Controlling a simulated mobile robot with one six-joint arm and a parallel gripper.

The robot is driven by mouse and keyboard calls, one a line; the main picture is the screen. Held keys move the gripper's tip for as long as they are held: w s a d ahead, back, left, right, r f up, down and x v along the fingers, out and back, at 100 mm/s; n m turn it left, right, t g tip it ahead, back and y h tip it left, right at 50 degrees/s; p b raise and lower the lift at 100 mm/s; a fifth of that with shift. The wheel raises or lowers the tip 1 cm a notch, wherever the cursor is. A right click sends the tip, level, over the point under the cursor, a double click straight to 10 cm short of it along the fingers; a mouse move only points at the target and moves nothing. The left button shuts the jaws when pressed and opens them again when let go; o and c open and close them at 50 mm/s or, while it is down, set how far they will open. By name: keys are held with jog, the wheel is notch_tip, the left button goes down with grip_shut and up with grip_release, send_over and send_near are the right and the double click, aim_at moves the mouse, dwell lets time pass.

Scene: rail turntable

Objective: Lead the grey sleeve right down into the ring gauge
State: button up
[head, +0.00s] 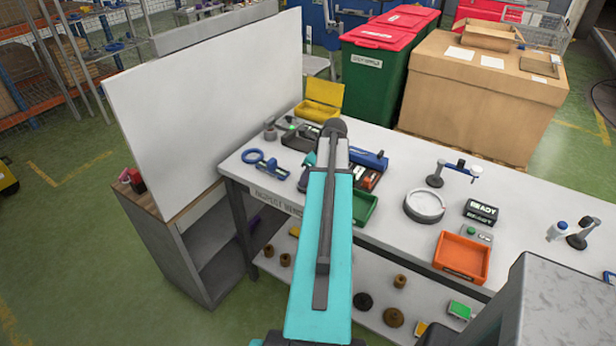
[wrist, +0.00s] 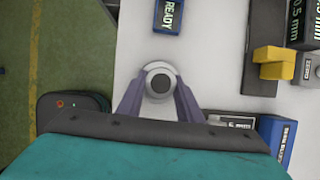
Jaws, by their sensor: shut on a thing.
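The grey sleeve (wrist: 160,69) shows end-on in the wrist view as a round pale grey body with a dark round centre. My gripper (wrist: 160,91) is shut on it, with one finger at each side. I cannot make out a separate ring gauge under or around the sleeve in the wrist view, so I cannot tell how deep the sleeve sits. In the head view my own arm hides the fingertips and the sleeve.
A blue READY block (wrist: 168,16) lies just beyond the sleeve. Yellow blocks (wrist: 274,62) and dark labelled boxes stand to the right. The white bench (head: 400,170) also carries a blue ring (head: 265,165), a yellow bin (head: 320,100) and an orange tray (head: 462,256).

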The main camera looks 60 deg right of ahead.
jog(key=o, duration=1.4)
jog(key=shift+c, duration=0.2)
jog(key=shift+f, duration=0.1)
jog(key=shift+s, duration=0.1)
jog(key=b+v, duration=0.3)
jog(key=v, duration=1.1)
jog(key=shift+b, duration=0.35)
jog(key=shift+w+a, duration=0.1)
jog(key=shift+w, duration=0.15)
